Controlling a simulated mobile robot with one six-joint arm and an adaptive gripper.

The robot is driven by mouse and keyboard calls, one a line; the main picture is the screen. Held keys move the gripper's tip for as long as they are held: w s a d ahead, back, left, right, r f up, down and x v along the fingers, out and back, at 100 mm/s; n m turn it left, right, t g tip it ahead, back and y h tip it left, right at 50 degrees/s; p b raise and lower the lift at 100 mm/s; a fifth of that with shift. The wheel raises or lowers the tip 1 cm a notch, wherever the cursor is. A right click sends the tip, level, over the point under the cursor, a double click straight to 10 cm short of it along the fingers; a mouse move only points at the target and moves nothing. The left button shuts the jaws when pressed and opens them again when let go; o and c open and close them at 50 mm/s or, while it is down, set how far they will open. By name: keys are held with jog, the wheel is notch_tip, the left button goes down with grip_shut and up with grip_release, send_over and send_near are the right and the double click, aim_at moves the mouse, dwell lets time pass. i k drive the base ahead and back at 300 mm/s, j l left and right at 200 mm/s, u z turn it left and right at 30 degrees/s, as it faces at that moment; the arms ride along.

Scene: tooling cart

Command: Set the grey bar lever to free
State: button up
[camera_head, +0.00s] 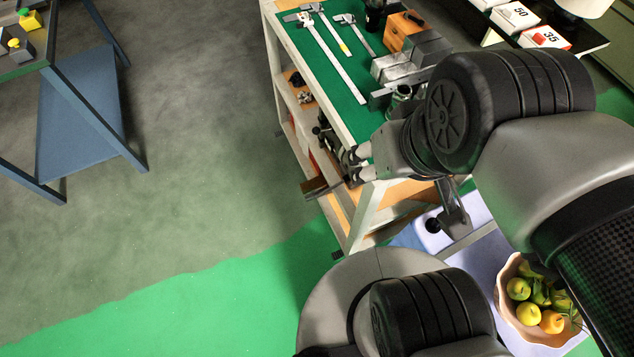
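My gripper (355,164) reaches left over the near end of the tooling cart (352,128). Its two fingertips are apart, with nothing visible between them. A grey bar with a dark round knob (452,213) shows below my arm, beside the cart's near end; it may be the grey bar lever, but I cannot tell for sure. A short dark bar (315,188) also sticks out left of the cart, below and left of the fingertips. No free marking is readable, and my arm hides part of this area.
Calipers (340,58) and an orange block (400,30) lie on the cart's green top. A fruit bowl (505,290) stands at the lower right. A blue-framed table (85,105) stands at the left. The floor between it and the cart is clear.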

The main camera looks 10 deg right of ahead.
aim_at(333, 187)
jog(key=i+j+z, duration=0.1)
jog(key=z, duration=0.3)
jog(key=i+j+z, duration=0.1)
jog(key=z, duration=0.25)
jog(key=i+j+z, duration=0.1)
jog(key=z, duration=0.3)
